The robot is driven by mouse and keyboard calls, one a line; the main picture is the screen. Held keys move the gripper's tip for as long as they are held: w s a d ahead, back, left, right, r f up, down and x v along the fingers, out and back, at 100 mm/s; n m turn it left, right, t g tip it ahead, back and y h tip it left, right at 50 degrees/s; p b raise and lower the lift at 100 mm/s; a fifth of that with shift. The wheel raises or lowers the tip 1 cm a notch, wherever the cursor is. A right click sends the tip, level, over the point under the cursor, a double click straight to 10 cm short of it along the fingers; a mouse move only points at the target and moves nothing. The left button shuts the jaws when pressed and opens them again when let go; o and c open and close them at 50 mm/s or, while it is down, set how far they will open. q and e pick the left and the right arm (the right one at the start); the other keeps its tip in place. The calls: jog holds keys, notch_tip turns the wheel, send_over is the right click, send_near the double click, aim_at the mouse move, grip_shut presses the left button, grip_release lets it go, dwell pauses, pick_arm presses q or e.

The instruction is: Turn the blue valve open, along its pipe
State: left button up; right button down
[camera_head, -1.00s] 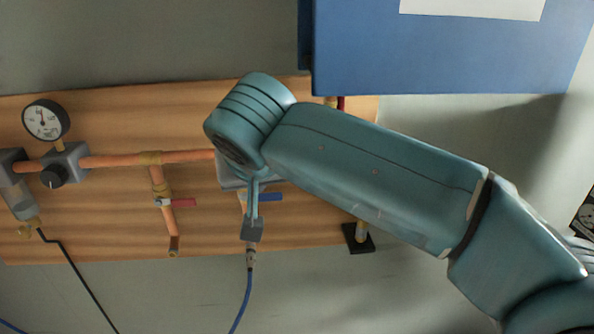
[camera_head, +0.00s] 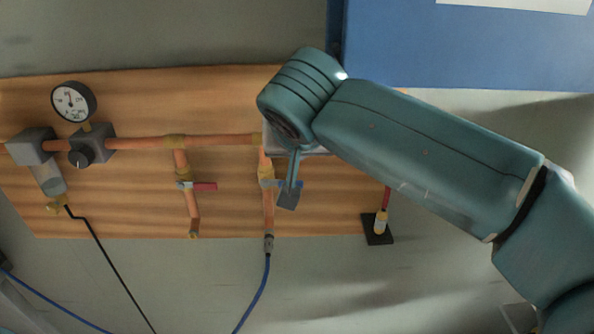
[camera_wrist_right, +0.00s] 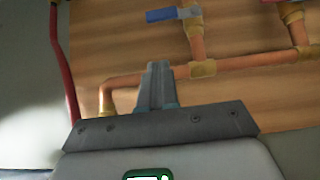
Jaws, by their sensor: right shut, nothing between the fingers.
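The blue valve handle (camera_head: 294,184) sticks out to the right from the middle drop pipe (camera_head: 268,208), crosswise to it. In the right wrist view the blue handle (camera_wrist_right: 161,15) is at the top, also crosswise to its pipe (camera_wrist_right: 196,46). My right gripper (camera_head: 288,199) is in front of the handle in the head view and hides part of it. In the right wrist view my right gripper (camera_wrist_right: 157,72) is shut and empty, and the handle shows beyond its fingertips with a gap in the picture. I cannot tell whether they touch. My left gripper is not in view.
A red-handled valve (camera_head: 204,186) is on the drop pipe to the left. A gauge (camera_head: 74,101) and regulator are at the board's left. A blue hose (camera_head: 256,295) hangs below the middle pipe. A blue cabinet (camera_head: 460,50) stands above right. A red pipe (camera_wrist_right: 63,65) runs near the board's edge.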

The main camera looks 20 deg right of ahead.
jog(key=w+f, duration=0.3)
jog(key=f, duration=0.4)
jog(key=shift+d+p, duration=0.2)
jog(key=shift+p, duration=0.25)
jog(key=shift+f, duration=0.1)
jog(key=shift+w+d+f, duration=0.1)
jog(key=shift+d, duration=0.1)
